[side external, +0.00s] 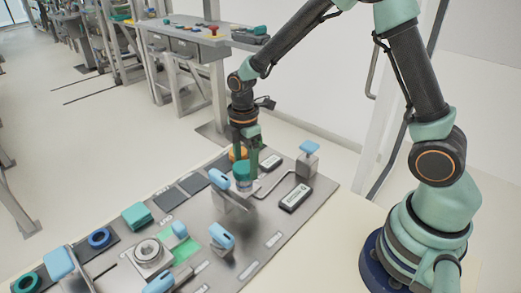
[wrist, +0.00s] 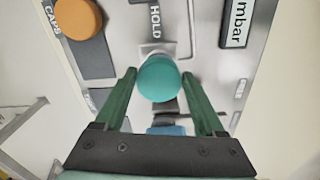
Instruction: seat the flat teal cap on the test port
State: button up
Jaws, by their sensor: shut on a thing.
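The teal cap (wrist: 159,78) is round and shows from above between my fingertips in the wrist view. My gripper (wrist: 159,75) is shut on it. In the side view my gripper (side external: 243,172) points down over the right part of the metal panel, with the teal cap (side external: 241,169) between its fingers. A paler body shows just under the cap; I cannot tell whether the cap touches it. A round grey metal fitting (side external: 148,250) stands on the panel at front left, beside a green patch. No readable label shows which fitting is the test port.
An orange cap (side external: 238,153) lies close behind my gripper. Blue-handled levers (side external: 222,236) rise from the panel (side external: 250,240). A blue-topped post (side external: 308,150) stands at right.

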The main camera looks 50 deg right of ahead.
jog(key=shift+f, duration=1)
dwell(1.3)
jog(key=o, duration=1.3)
jog(key=shift+r, duration=4)
jog(key=shift+r, duration=0.1)
jog(key=s+d+r+m+t, duration=0.1)
jog(key=s+r+m+t, duration=0.1)
jog(key=s+r+m, duration=0.2)
jog(key=s+d+r+m+t, duration=0.1)
jog(key=s+r+m, duration=0.3)
jog(key=m, duration=0.2)
jog(key=s+d+r+m+t, duration=0.2)
jog(key=s+r+m, duration=0.2)
jog(key=m, duration=0.2)
jog(key=shift+s+t, duration=0.15)
jog(key=shift+t, duration=0.15)
